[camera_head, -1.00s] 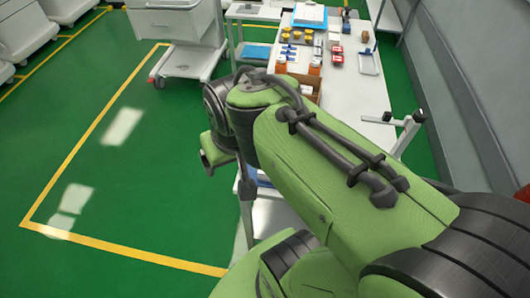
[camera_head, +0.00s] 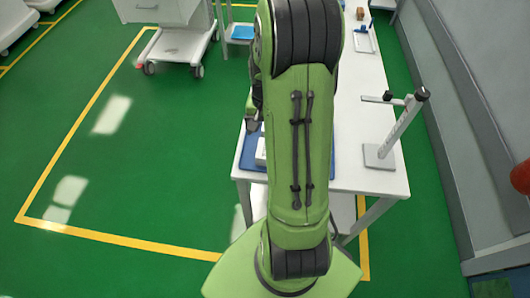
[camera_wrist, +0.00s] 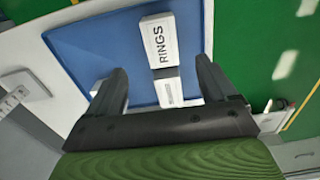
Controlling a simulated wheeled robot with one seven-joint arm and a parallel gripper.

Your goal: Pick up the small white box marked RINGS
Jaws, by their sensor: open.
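The small white box marked RINGS (camera_wrist: 160,41) lies on a blue mat (camera_wrist: 88,55) in the wrist view, with its dark lettering showing. A second white piece (camera_wrist: 168,91) lies just below it in that view, partly hidden by my gripper. My gripper (camera_wrist: 164,80) is open, with one dark finger on each side of the white piece and the RINGS box beyond the fingertips. I cannot tell its height above the mat. In the head view my arm covers most of this spot; part of the blue mat (camera_head: 246,152) shows at the table's left edge.
The white table (camera_head: 352,125) runs away from me, with a metal stand (camera_head: 395,135) on its right side. A grey wall is close on the right. A white cart (camera_head: 178,45) stands at the far left, and green floor is clear between.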

